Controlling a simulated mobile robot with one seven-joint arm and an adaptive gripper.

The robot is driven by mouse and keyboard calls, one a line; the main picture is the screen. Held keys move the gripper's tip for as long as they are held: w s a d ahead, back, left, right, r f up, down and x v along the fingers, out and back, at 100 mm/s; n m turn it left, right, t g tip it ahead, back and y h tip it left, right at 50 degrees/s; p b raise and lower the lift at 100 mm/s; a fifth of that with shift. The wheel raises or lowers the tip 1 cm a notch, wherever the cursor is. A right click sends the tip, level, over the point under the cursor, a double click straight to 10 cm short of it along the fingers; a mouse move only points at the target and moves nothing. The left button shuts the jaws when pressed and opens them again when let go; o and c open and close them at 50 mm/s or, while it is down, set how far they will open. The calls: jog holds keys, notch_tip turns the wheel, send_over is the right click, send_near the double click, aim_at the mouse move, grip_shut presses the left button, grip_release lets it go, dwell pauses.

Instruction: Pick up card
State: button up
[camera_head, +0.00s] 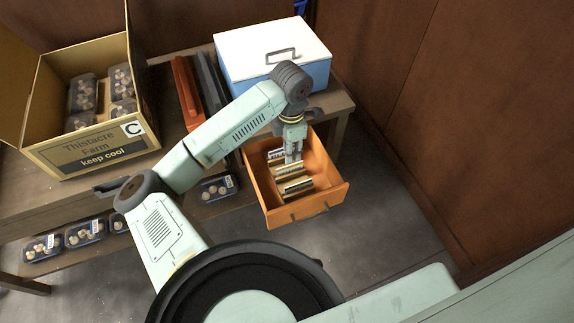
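Several cards (294,186) stand in a row of slots inside an open orange wooden drawer (325,187) under the table. My gripper (293,158) points down into the drawer, over the cards towards its back. Its fingertips are at or very near the top of a card in the middle of the row. The fingers are too small in this view to tell whether they are open or shut, or whether a card is between them. My gripper and wrist hide part of the back of the drawer.
A cardboard box (95,152) with mushroom trays stands on the table's left. A blue cooler with a white lid (270,50) stands behind my wrist. Red and dark binders (187,92) stand between them. Mushroom packs (85,233) lie on the lower shelf. Floor to the drawer's right is clear.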

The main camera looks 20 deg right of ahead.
aim_at(290, 170)
jog(key=f, duration=0.2)
jog(key=f+p, duration=0.1)
jog(key=f, duration=0.1)
jog(key=f+p, duration=0.1)
jog(key=f, duration=0.2)
jog(key=shift+s+a+f, duration=0.1)
jog(key=shift+s, duration=0.15)
grip_shut()
